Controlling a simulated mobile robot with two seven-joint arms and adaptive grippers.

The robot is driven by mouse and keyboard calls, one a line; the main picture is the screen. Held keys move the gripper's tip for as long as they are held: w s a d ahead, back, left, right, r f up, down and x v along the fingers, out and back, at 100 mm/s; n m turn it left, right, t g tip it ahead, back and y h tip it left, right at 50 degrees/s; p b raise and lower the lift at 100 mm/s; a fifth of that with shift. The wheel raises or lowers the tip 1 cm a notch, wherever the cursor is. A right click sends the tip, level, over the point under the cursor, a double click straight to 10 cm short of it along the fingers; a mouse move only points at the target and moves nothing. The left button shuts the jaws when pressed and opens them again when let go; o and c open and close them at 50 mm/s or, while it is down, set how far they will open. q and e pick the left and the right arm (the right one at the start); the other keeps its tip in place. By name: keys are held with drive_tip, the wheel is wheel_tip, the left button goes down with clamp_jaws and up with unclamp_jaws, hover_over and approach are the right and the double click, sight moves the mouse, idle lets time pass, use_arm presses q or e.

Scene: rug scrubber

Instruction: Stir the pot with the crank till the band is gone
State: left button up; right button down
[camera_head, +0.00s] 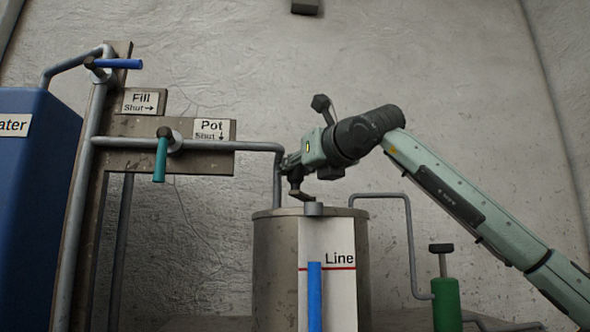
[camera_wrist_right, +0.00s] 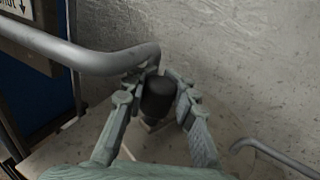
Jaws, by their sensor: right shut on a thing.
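The grey pot (camera_head: 275,255) stands in the middle of the head view, with a white "Line" panel on its front. A blue upright column (camera_head: 315,300) on the panel reaches slightly above the red line (camera_head: 340,268). The crank (camera_head: 301,193) rises dark above the pot's lid. My right gripper (camera_head: 291,165) is above the pot, shut on the crank's handle. In the right wrist view the black grip (camera_wrist_right: 158,97) sits between both fingers. The pot's inside is hidden. My left gripper is not in view.
A blue water tank (camera_head: 35,220) stands at left. The Fill valve's blue handle (camera_head: 120,64) points right; the Pot valve's teal handle (camera_head: 160,160) points down. A pipe (camera_head: 250,147) runs close to my right gripper. A green pump-like cylinder (camera_head: 446,305) stands at right.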

drive_tip(key=shift+s+a, duration=0.3)
drive_tip(key=shift+a, duration=0.15)
drive_tip(key=c, duration=1.2)
unclamp_jaws()
drive_tip(key=shift+a+r, duration=0.1)
drive_tip(key=shift+w+d, duration=0.1)
drive_tip(key=shift+d, duration=0.15)
drive_tip(key=shift+s+d, duration=0.3)
drive_tip(key=shift+s, duration=0.05)
drive_tip(key=v, duration=1.1)
drive_tip(key=shift+s, duration=0.1)
drive_tip(key=shift+c, duration=0.3)
